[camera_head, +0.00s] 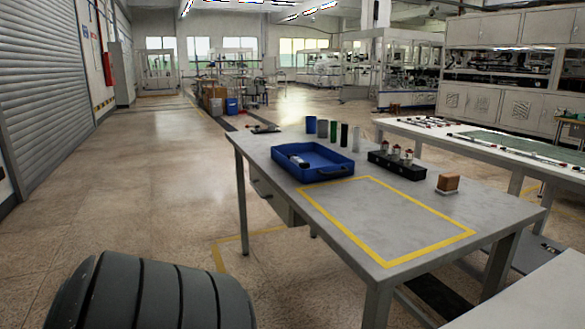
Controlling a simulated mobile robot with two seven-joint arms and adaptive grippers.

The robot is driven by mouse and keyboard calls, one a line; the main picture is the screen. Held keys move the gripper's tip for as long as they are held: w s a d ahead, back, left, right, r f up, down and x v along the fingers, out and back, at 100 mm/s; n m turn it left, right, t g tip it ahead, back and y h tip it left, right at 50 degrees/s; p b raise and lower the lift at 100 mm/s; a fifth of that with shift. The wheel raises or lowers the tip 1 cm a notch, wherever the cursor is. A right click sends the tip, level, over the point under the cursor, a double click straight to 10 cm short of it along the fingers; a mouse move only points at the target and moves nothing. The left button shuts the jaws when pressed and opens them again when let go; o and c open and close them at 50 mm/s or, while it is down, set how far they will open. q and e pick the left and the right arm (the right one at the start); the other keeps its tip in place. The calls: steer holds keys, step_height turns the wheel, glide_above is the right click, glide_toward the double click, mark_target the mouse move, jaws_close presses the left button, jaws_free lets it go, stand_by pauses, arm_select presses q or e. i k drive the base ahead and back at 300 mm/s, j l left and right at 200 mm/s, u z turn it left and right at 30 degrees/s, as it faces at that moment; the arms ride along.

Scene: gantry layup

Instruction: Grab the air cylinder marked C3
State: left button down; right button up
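Several slim upright cylinders stand in a row at the back edge of the grey table: a blue cylinder (311,125), a grey cylinder (323,129), a green cylinder (334,131), a black cylinder (344,136) and a pale cylinder (356,139). A black holder (398,168) to their right has a few small pale pieces with reddish parts standing in it. I cannot read any marking, so I cannot tell which thing is C3. Neither of my grippers is in view.
On the table (285,215), a blue tray (318,178) holds a small dark-and-white item. A brown block (448,182) sits at the right. The yellow-outlined rectangle (390,215) at the front is empty. A second long table (485,138) stands behind to the right. Open floor lies left.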

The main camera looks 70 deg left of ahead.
mark_target(294, 157)
steer(key=k+l+u, duration=0.1)
steer(key=u, duration=0.95)
steer(key=k+j, duration=0.05)
